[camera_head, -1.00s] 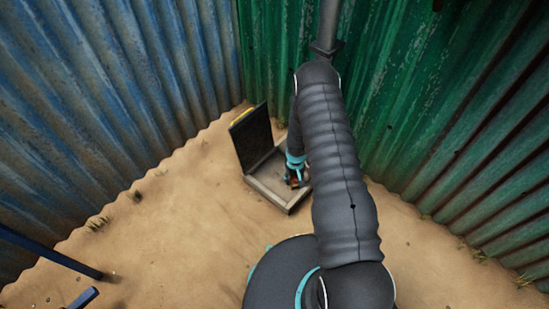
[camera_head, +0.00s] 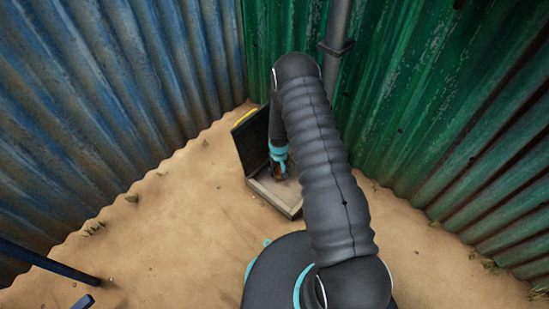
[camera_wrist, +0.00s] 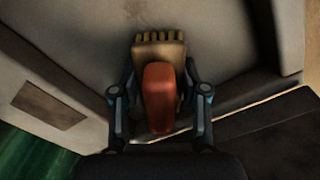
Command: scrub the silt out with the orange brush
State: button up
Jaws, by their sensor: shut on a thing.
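My gripper (camera_wrist: 160,92) is shut on the orange brush (camera_wrist: 158,85), with one finger on each side. The brush has an orange handle, a tan block and short yellowish bristles that point to the top of the wrist view. The bristles are over the pale floor of an open box (camera_wrist: 225,35); I cannot tell whether they touch it. A faint brownish smudge (camera_wrist: 155,18) shows on that floor beyond the bristles. In the head view the box (camera_head: 285,207) stands on the sand with its dark lid (camera_head: 247,143) raised, and my gripper (camera_head: 280,172) reaches down into it.
A blue corrugated wall (camera_head: 110,90) and a green one (camera_head: 450,110) meet behind the box. A grey pipe (camera_head: 339,30) runs down the green wall. A dark blue bar (camera_head: 45,262) is at lower left. Sand (camera_head: 170,235) left of the box is mostly clear.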

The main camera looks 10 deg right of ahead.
jog(key=shift+w+a, duration=0.3)
notch_tip(320, 180, up, 3)
jog(key=shift+a+f+p, duration=0.1)
jog(key=shift+f+p, duration=0.05)
jog(key=shift+p, duration=0.3)
jog(key=shift+d+r+p, duration=0.2)
jog(key=shift+r+p, duration=0.15)
jog(key=shift+r, duration=0.3)
jog(key=shift+r+p, duration=0.9)
jog(key=shift+r, duration=1.2)
jog(key=shift+w+f, duration=0.1)
jog(key=shift+f, duration=0.1)
